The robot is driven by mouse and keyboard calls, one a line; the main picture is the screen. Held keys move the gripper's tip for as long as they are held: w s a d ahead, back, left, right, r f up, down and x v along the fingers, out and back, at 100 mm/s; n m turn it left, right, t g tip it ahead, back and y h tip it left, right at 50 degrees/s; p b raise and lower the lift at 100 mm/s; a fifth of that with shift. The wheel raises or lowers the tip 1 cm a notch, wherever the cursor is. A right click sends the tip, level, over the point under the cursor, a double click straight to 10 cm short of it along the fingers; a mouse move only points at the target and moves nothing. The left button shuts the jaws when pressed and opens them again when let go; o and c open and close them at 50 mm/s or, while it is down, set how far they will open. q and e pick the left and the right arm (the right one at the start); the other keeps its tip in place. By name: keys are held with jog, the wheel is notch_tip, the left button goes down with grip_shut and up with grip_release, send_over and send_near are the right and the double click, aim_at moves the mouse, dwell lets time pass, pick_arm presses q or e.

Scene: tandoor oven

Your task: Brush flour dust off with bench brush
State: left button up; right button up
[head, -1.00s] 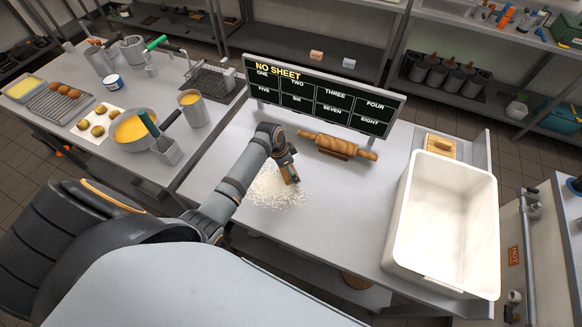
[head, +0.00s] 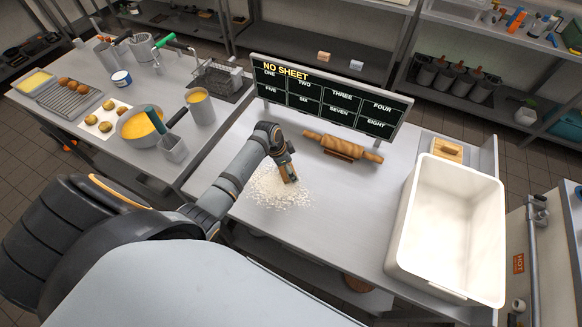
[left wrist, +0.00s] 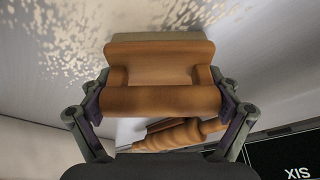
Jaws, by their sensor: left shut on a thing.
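My left gripper (head: 287,170) is over the flour patch on the grey table (head: 350,215). It is shut on the wooden handle of the bench brush (left wrist: 160,65), which fills the middle of the left wrist view between both fingers. In the head view the brush (head: 290,177) is mostly hidden by the gripper, and its lower end is at the table in the flour. The white flour dust (head: 268,190) lies scattered around and in front of the brush; it also shows in the left wrist view (left wrist: 70,45). My right gripper is not in view.
A rolling pin (head: 343,147) rests on its stand behind the brush, before a black menu board (head: 330,97). A large white bin (head: 450,225) stands at the table's right. The left counter holds pans and containers. The table between flour and bin is clear.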

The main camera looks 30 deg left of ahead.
aim_at(304, 177)
pick_arm(q)
jog(key=shift+f, duration=0.1)
jog(key=shift+d, duration=0.1)
jog(key=shift+w+d+p, duration=0.15)
jog(key=shift+d+p, duration=0.15)
jog(key=shift+d, duration=2.15)
jog(key=shift+a, duration=0.15)
jog(key=shift+a, duration=2.45)
